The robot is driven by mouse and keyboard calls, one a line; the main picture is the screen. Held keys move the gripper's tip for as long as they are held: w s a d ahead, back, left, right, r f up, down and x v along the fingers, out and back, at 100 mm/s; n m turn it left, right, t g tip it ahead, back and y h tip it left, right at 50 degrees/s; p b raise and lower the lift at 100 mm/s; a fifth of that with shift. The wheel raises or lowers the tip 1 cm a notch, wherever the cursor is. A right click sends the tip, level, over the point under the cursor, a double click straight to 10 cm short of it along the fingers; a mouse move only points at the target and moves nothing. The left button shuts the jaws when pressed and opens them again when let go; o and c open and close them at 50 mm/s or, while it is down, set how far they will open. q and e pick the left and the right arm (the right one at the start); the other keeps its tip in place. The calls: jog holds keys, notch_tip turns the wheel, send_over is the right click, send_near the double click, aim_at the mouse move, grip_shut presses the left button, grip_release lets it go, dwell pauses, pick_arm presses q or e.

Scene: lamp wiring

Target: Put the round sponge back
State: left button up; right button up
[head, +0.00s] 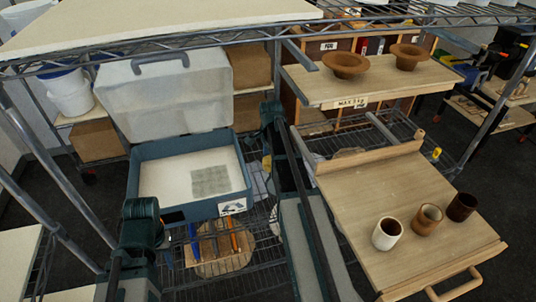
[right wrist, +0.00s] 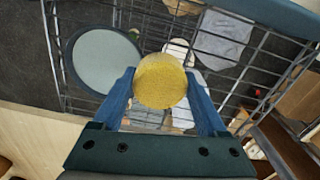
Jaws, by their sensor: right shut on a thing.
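The round yellow sponge (right wrist: 160,76) is in the right wrist view. My right gripper (right wrist: 160,92) is shut on it, with one blue finger on each side. The sponge hangs above a wire shelf in that view. In the head view my right arm reaches up the middle and its fingers are hidden, so I cannot make out the sponge there. My left gripper (head: 146,226) is in front of the open blue case (head: 178,212), and its fingers cannot be made out. The case has a raised translucent lid (head: 165,95) and a grey-green square patch on its pale inside.
A round board (head: 215,262) with blue and orange tools lies on the wire shelf. A wooden tray (head: 375,180) with three cups stands at the right. Two brown bowls (head: 345,64) sit on a board behind. A round grey disc (right wrist: 105,58) shows in the right wrist view.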

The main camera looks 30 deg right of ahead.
jog(key=w+d, duration=0.1)
jog(key=w, duration=0.1)
jog(key=w+d, duration=0.1)
jog(key=w, duration=0.2)
jog(key=w+d, duration=0.1)
jog(key=w, duration=0.1)
jog(key=shift+w+d+f+b, duration=0.3)
jog(key=shift+w+d+f, duration=0.05)
jog(key=shift+w+f, duration=0.05)
jog(key=f+b, duration=0.4)
jog(key=shift+w+d, duration=0.15)
jog(key=shift+w, duration=0.25)
jog(key=shift+r, duration=0.2)
jog(key=shift+f, duration=0.15)
jog(key=o, duration=1.1)
